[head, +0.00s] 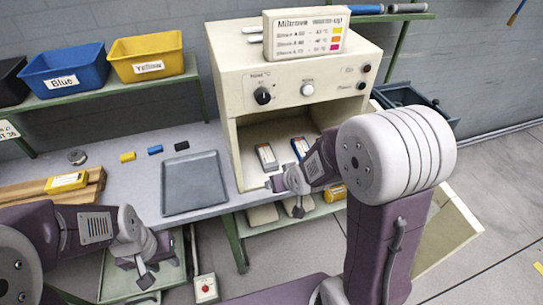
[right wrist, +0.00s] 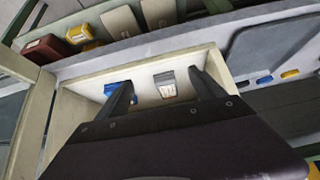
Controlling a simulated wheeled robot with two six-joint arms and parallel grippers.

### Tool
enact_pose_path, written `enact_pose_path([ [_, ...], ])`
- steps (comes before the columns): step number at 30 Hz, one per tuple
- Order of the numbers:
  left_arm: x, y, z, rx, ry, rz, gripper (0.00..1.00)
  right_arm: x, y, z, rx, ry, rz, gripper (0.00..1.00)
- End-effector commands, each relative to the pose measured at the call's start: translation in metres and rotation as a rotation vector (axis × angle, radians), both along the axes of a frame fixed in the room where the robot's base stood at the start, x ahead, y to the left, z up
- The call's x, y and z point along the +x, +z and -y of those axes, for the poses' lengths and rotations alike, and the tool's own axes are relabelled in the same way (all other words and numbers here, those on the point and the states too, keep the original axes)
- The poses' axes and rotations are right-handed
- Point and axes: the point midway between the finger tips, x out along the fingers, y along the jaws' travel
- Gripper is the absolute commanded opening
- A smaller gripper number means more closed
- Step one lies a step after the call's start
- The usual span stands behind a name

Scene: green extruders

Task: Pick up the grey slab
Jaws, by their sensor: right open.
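The grey slab (head: 266,157), with a pale label and a reddish end, lies inside the open beige cabinet (head: 228,140). The blue slab (head: 300,147) lies to its right. In the right wrist view the grey slab (right wrist: 165,84) shows between the open fingers of my right gripper (right wrist: 160,84), with the blue slab (right wrist: 112,88) by the left finger. In the head view my right gripper (head: 284,198) is at the cabinet's front opening, empty and apart from the grey slab. My left gripper (head: 134,271) looks open and empty at lower left, below the table.
A grey tray (head: 192,184) lies on the table left of the cabinet. Small yellow, blue and black blocks lie behind it. Blue (head: 64,72) and yellow (head: 147,56) bins stand on the shelf. The cabinet's walls bound the space around the slabs.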

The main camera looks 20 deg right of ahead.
Motion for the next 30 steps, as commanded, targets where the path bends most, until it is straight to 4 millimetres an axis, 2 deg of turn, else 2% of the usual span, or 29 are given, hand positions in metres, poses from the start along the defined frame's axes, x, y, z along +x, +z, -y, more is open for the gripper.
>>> enact_pose_path([
  [1, 0.000, -0.011, 0.000, 0.000, 0.000, 0.000, 0.36, 0.013, -0.009, 0.000, -0.001, 0.003, 0.048, 0.78],
  [6, 0.000, -0.035, 0.000, 0.000, 0.000, 0.000, 0.36, 0.059, -0.023, 0.000, -0.003, 0.012, 0.239, 0.78],
  [12, 0.000, -0.063, 0.000, 0.000, 0.000, 0.000, 0.36, 0.097, -0.044, -0.002, -0.002, 0.025, 0.426, 0.78],
  [18, 0.000, -0.063, 0.000, 0.000, 0.000, 0.000, 0.36, 0.106, -0.041, -0.002, 0.000, 0.028, 0.478, 0.78],
  [24, 0.000, -0.063, 0.000, 0.000, 0.000, 0.000, 0.36, 0.132, -0.054, -0.003, 0.000, 0.028, 0.477, 0.78],
  [30, 0.000, -0.063, 0.000, 0.000, 0.000, 0.000, 0.36, 0.141, -0.058, -0.003, 0.000, 0.028, 0.476, 0.78],
])
